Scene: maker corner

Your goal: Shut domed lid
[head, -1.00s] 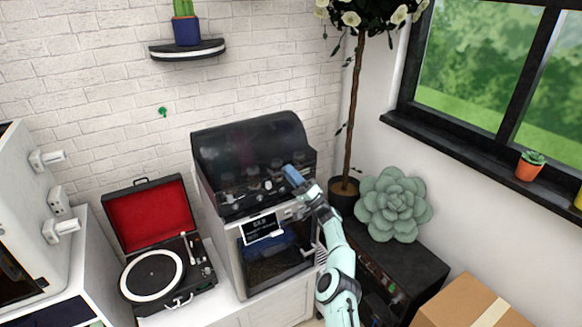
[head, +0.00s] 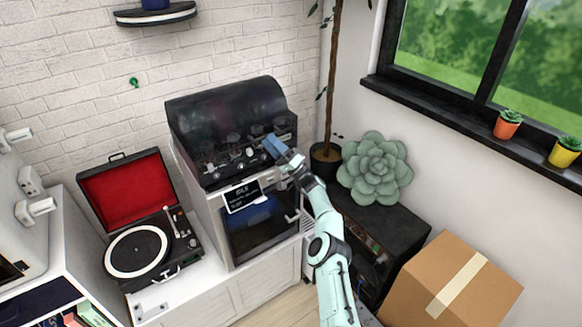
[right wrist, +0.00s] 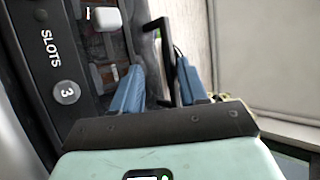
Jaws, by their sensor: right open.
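The domed lid (head: 225,105) is dark, see-through and stands raised at the back of a white and black machine (head: 210,195) in the head view. Knobs and slots show beneath it. My right gripper (head: 271,146) has blue fingers and is at the right front of the machine's top. In the right wrist view, its fingers (right wrist: 158,85) are apart, with a thin black bar (right wrist: 160,35) showing between them. I cannot tell whether they touch it. The panel marked "SLOTS" (right wrist: 47,48) is left of the fingers. My left gripper is not in view.
A record player (head: 150,245) with an open red-lined lid stands left of the machine. A green succulent (head: 375,168) sits on a black cabinet (head: 400,230) at the right. A cardboard box (head: 440,290) stands in front of it. A shelf (head: 155,15) is on the wall above.

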